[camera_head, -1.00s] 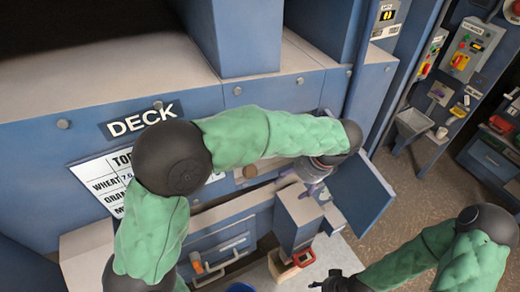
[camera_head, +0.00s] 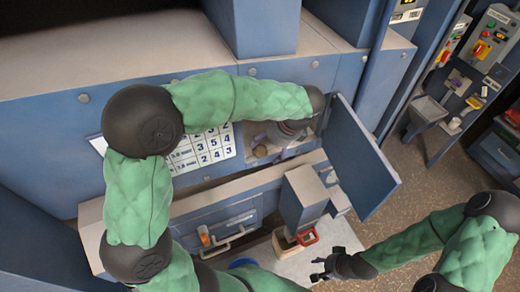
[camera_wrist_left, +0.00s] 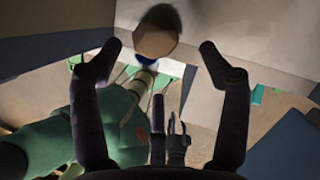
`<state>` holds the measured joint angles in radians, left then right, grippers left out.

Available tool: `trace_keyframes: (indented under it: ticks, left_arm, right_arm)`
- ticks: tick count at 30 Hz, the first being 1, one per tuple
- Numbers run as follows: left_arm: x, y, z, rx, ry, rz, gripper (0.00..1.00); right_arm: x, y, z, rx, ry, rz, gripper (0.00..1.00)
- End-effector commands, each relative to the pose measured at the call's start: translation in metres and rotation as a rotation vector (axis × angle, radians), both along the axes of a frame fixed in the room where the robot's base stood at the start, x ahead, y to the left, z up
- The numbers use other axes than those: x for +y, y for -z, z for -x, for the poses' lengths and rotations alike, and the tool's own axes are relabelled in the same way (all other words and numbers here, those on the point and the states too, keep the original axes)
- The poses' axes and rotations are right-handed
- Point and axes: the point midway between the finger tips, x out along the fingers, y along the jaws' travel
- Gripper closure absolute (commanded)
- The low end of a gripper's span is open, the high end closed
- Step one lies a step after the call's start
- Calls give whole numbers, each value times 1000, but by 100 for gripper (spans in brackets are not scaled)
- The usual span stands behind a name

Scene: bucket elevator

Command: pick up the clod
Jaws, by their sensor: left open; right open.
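The clod is a rounded brown lump. In the head view the clod (camera_head: 260,151) sits in the opening behind the open hatch door, at the tip of my left gripper (camera_head: 268,143). In the left wrist view the clod (camera_wrist_left: 157,40) lies ahead, between the lines of the two spread fingertips. My left gripper (camera_wrist_left: 160,58) is open and empty, with a gap to the clod on both sides. Whether the fingertips reach beside it in depth, I cannot tell. My right gripper (camera_head: 320,275) is open and empty, low in front of the machine.
The open blue hatch door (camera_head: 362,160) stands right of my left wrist. A grey-topped blue post (camera_head: 305,195) rises below the opening, beside a red-rimmed container (camera_head: 308,237). A white number chart (camera_head: 200,148) is on the blue front. Control panels stand at far right.

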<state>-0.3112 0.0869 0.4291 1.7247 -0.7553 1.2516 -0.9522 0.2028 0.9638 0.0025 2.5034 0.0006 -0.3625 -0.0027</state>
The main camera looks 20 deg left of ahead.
Motion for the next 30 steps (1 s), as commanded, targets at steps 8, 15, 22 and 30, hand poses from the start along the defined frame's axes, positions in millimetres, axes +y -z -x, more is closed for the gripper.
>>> trace_keyframes:
  ticks: [8,15,22,30]
  left_arm:
    - [21,24,-1,1,-2,0,23]
    - [22,28,-1,0,-1,1,23]
    - [22,27,-1,0,-1,1,69]
    - [22,27,-1,1,-1,1,87]
  right_arm:
    - [0,-4,0,0,0,0,51]
    - [0,-4,0,0,0,0,51]
    - [0,-4,0,0,0,0,51]
    - [0,-4,0,0,0,0,51]
